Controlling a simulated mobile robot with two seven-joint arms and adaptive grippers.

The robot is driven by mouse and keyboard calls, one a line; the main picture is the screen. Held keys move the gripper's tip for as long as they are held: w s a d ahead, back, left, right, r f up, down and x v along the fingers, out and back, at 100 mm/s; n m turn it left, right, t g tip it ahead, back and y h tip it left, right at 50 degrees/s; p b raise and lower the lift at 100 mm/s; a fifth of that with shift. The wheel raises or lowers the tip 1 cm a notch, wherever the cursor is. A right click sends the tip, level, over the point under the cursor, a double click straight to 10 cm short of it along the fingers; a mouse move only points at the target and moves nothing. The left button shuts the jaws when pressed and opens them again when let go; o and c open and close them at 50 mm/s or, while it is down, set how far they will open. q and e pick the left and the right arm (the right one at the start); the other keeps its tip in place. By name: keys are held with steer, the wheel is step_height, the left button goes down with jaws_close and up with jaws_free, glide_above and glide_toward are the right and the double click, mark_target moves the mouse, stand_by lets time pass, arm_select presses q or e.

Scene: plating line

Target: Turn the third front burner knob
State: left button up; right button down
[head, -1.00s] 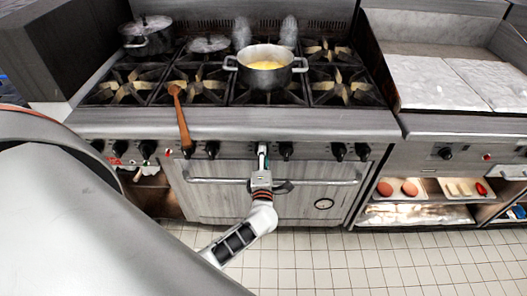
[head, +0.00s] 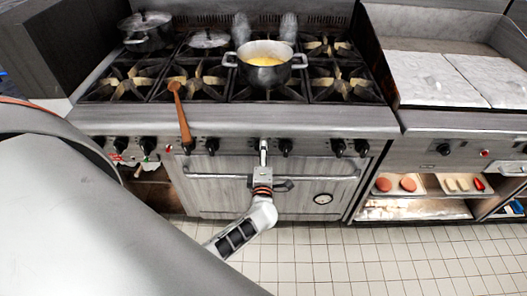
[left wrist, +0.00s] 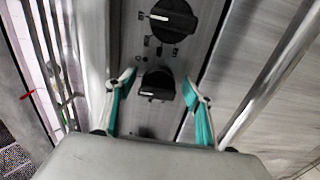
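A row of black burner knobs runs along the stove's front panel; one knob (head: 286,146) shows just right of my left gripper (head: 263,146) in the head view. My left gripper is raised at the panel, and its fingers hide the panel behind them. In the left wrist view, my left gripper (left wrist: 158,79) has its teal-padded fingers spread, one on each side of a black knob (left wrist: 157,86). They look apart from the knob; the depth between is hard to tell. Another knob (left wrist: 172,18) lies beyond the fingertips. My right gripper is not in view.
A wooden spoon (head: 180,115) hangs over the cooktop's front edge near two knobs. A pot with yellow contents (head: 264,73) stands on the burners. The oven door handle (head: 325,178) runs below the panel, close to my left gripper. The tiled floor in front is clear.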

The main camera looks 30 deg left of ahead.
arm_select(q)
steer(key=v, duration=1.2)
stand_by(0.5)
steer(key=s+d+m+t+h, duration=0.1)
steer(key=s+d+m+h, duration=0.3)
steer(key=d+m+h, duration=0.95)
steer(key=s+a+f+m+g+y, duration=0.1)
steer(key=s+a+f+m+g, duration=0.1)
steer(key=m, duration=0.5)
steer(key=s+a+f+m+g+y, duration=0.1)
steer(key=s+a+f+m+g, duration=0.1)
steer(key=s+f+m, duration=0.4)
steer(key=s+m+g, duration=0.1)
steer(key=s, duration=0.2)
steer(key=shift+s+a+f+m+g, duration=0.2)
steer(key=shift+s+m+g, duration=0.05)
steer(key=shift+m+g, duration=0.15)
